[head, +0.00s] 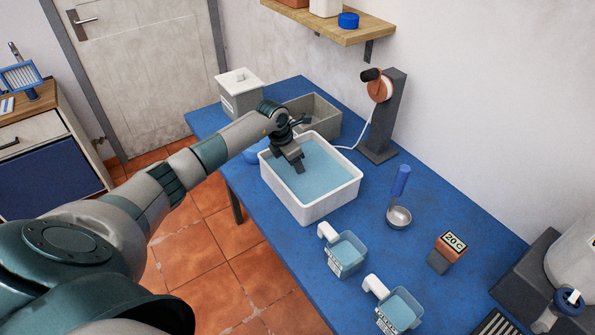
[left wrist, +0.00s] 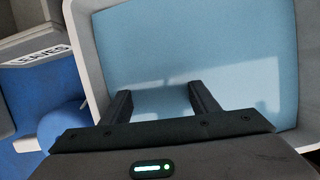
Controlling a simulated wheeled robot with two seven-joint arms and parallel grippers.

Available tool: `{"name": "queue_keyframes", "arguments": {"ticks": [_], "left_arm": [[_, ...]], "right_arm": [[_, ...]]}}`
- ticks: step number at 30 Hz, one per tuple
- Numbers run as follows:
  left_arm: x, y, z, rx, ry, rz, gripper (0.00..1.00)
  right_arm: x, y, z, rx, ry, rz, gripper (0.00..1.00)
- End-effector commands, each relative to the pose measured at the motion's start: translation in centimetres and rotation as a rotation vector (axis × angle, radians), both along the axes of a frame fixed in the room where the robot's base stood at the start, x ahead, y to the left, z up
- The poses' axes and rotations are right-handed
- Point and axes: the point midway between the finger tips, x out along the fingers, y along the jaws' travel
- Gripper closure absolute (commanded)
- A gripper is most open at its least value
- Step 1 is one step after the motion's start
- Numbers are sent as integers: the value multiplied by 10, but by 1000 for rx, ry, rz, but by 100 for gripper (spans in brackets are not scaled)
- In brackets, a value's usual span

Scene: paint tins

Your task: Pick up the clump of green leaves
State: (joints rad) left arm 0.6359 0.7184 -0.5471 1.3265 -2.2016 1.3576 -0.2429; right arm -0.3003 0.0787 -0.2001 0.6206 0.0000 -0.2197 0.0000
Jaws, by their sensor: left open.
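I see no clump of green leaves in either view. My left gripper (head: 291,162) is over the white tub (head: 313,213) of blue water, near its back-left part. In the left wrist view, the two dark fingers (left wrist: 162,98) are apart with only water (left wrist: 190,50) between and beyond them. I cannot tell whether the tips touch the water. The water surface in view is bare apart from pale reflections. Part of the tub is hidden by the gripper and forearm. My right gripper is not in view.
A grey bin (head: 325,118) stands behind the tub. The left wrist view shows a box labelled LEAVES (left wrist: 46,55) beside the tub. Two jugs (head: 346,255) (head: 399,311), a ladle (head: 399,215) and a 20 C display (head: 450,245) stand in front and right.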

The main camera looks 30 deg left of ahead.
Motion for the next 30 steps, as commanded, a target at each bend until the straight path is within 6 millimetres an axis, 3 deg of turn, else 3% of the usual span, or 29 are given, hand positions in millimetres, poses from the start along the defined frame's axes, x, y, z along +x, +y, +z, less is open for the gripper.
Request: {"name": "queue_keyframes", "arguments": {"ticks": [6, 12, 23, 30], "left_arm": [[0, 0, 0, 0, 0, 0, 45], [0, 0, 0, 0, 0, 0, 89], [0, 0, 2, 1, -1, -1, 89], [1, 1, 21, 1, -4, -1, 89]], "right_arm": [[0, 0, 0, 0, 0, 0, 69], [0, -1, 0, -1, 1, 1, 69], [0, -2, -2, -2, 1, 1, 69], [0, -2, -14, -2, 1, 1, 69]]}}
